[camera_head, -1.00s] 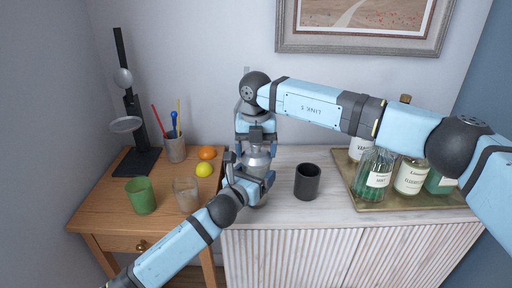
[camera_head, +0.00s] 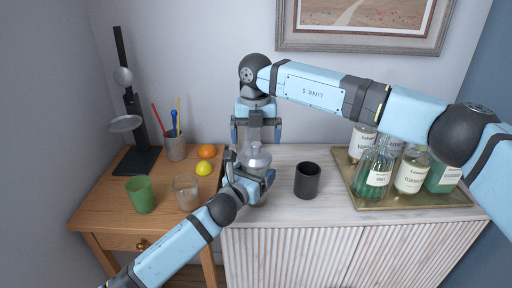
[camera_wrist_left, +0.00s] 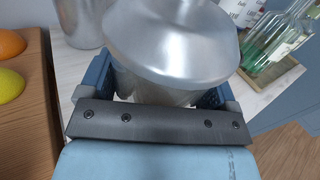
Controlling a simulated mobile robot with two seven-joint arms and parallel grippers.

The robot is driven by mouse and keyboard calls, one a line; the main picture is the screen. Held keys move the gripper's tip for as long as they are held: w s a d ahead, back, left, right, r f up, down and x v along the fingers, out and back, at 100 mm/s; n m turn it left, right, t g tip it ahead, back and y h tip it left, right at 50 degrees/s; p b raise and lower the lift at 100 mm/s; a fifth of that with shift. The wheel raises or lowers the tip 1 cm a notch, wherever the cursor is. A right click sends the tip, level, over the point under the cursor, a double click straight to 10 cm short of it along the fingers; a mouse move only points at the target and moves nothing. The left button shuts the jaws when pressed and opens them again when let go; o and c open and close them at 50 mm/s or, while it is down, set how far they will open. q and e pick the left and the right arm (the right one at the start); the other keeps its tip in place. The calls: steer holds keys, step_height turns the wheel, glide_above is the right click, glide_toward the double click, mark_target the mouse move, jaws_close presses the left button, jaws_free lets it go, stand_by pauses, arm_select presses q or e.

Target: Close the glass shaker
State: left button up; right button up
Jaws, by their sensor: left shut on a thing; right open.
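The shaker (camera_head: 257,159) stands on the white cabinet top near its left edge, with a silvery domed top. In the left wrist view its shiny top (camera_wrist_left: 175,45) fills the upper middle and sits over the body between my fingers. My left gripper (camera_head: 254,183) is shut on the shaker's body from the front left. My right gripper (camera_head: 256,138) points down, open, above and behind the shaker's top, with its fingers apart. The left gripper partly hides the body, and I cannot tell whether the top is fully seated.
A black cup (camera_head: 307,181) stands right of the shaker. A tray (camera_head: 409,202) with several bottles is farther right. On the wooden table (camera_head: 106,190) are a green cup (camera_head: 141,195), a clear glass (camera_head: 187,193), an orange (camera_head: 207,151) and a lemon (camera_head: 203,169). Another silvery vessel (camera_wrist_left: 84,22) is near the shaker.

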step_height(320, 180, up, 8)
steer(key=shift+f, duration=0.2)
arm_select(q)
steer(key=o, duration=1.1)
steer(key=shift+s+a, duration=0.15)
steer(key=shift+s, duration=0.05)
steer(key=p+v, duration=0.5)
steer(key=v, duration=0.8)
steer(key=shift+s, duration=0.15)
arm_select(e)
step_height(320, 180, up, 5)
